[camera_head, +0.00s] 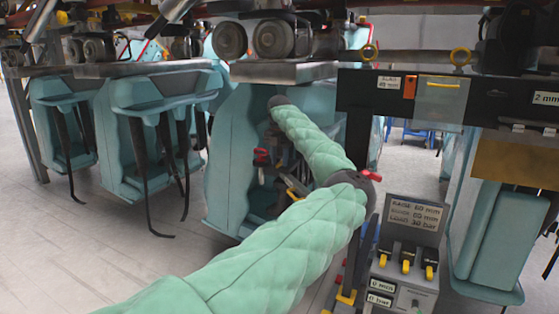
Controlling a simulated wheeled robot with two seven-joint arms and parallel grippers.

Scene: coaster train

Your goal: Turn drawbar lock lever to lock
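My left arm, in a green padded sleeve, reaches in from the lower left, bends at a dark joint and runs back up and left. The dark end of that arm, where my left gripper (278,101) is, lies in front of a teal seat back; I cannot make out its fingers. A small red part (262,157) and a yellow bar (296,190) show among dark hardware behind the arm. A red handle (372,176) sticks out beside the bent joint. I cannot tell which of these is the drawbar lock lever. My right gripper is not in view.
Teal seats (152,135) with dark straps hang under the train at left. A grey control box (407,260) with yellow-tipped levers stands at lower right, close to my arm. A dark rail (362,92) with yellow rings above crosses at right. Open floor (75,240) lies at lower left.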

